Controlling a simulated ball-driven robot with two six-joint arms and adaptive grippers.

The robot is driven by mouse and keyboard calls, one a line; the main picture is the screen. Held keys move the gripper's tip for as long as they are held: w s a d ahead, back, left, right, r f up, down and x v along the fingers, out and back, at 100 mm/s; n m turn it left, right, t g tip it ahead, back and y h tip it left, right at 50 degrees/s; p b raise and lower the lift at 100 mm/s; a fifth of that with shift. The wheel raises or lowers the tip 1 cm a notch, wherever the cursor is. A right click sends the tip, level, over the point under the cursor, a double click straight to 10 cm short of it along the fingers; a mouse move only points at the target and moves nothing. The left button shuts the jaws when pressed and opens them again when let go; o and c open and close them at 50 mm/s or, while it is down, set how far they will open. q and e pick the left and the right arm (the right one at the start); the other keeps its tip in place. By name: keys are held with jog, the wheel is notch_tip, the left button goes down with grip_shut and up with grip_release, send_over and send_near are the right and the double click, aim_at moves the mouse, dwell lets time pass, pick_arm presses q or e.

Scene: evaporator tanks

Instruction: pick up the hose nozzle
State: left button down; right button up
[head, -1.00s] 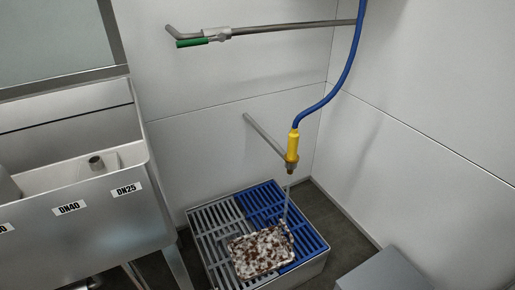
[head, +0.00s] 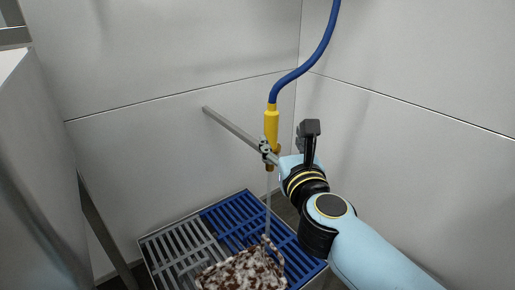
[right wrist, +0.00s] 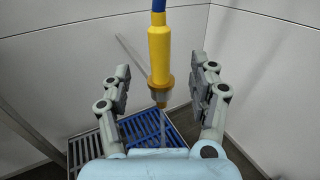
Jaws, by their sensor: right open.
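The yellow hose nozzle (head: 271,122) hangs upright from a blue hose (head: 305,67), with its brown tip down. A thin stream runs from it toward the grate. My right gripper (head: 266,150) comes in from the right at the nozzle's lower end. In the right wrist view, the nozzle (right wrist: 159,55) stands between the two spread fingers of the right gripper (right wrist: 160,88), with a visible gap on each side. The fingers are open and hold nothing. My left gripper is not in view.
A metal bar (head: 228,124) sticks out from the back wall behind the nozzle. Below is a grated basin with a blue grate (head: 236,215) and a brown-and-white speckled block (head: 240,272). A steel tank (head: 35,170) stands at the left. Walls close in the corner.

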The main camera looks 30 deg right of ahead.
aim_at(273, 123)
jog(key=x, duration=0.6)
jog(key=shift+w+d, duration=0.1)
jog(key=shift+w, duration=0.1)
jog(key=x, duration=0.4)
jog(key=shift+w, duration=0.25)
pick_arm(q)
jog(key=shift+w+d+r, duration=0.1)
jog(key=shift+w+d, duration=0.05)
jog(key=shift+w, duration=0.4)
pick_arm(e)
jog(key=shift+c, duration=0.3)
grip_shut()
